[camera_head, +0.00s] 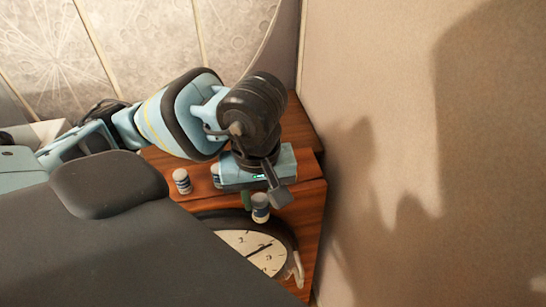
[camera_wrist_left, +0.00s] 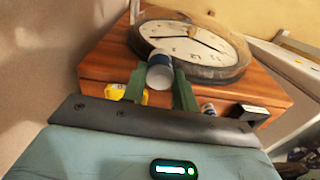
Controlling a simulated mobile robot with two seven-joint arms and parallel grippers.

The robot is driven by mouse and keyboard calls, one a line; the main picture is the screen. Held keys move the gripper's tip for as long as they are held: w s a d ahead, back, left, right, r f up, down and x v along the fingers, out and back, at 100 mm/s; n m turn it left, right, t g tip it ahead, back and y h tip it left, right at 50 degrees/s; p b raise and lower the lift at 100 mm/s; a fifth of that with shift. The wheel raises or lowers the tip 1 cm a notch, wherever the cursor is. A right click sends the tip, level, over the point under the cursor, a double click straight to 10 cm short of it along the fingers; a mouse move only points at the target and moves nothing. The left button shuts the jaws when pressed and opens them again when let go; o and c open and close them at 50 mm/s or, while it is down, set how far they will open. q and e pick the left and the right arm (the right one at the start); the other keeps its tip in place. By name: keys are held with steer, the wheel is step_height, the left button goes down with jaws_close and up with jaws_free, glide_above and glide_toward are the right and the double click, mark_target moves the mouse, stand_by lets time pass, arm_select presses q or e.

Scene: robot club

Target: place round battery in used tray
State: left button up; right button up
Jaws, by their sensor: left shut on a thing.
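My left gripper (camera_head: 258,202) is over the wooden table top. Its green fingers are shut on a round battery (camera_head: 260,213), white with a dark blue band. In the left wrist view the gripper (camera_wrist_left: 160,80) has the battery (camera_wrist_left: 159,71) between its fingertips, one end facing the camera. A second round battery (camera_head: 182,180) stands upright on the wood to the left of the gripper, and what looks like the same one shows partly in the left wrist view (camera_wrist_left: 208,109). I cannot make out the used tray for certain. My right gripper is not in view.
A round clock (camera_head: 262,250) lies face up on the wooden table (camera_head: 310,205), close by the held battery. In the left wrist view a yellow item (camera_wrist_left: 114,91) and a small black box (camera_wrist_left: 250,112) are near the fingers. A wall (camera_head: 400,150) stands at the right.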

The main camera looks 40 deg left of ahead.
arm_select(q)
steer(key=shift+s+r+n, duration=0.1)
steer(key=shift+n, duration=0.2)
steer(key=shift+w+a, duration=0.2)
steer(key=shift+w, duration=0.15)
steer(key=w+a+f, duration=0.1)
steer(key=w+a, duration=0.1)
steer(key=w, duration=0.2)
steer(key=w+a+f+p, duration=0.1)
steer(key=w+a+f, duration=0.1)
steer(key=w, duration=0.3)
steer(key=w+a+f, duration=0.2)
steer(key=w+a, duration=0.1)
steer(key=w, duration=0.1)
steer(key=shift+w+a, duration=0.1)
steer(key=shift+w, duration=0.1)
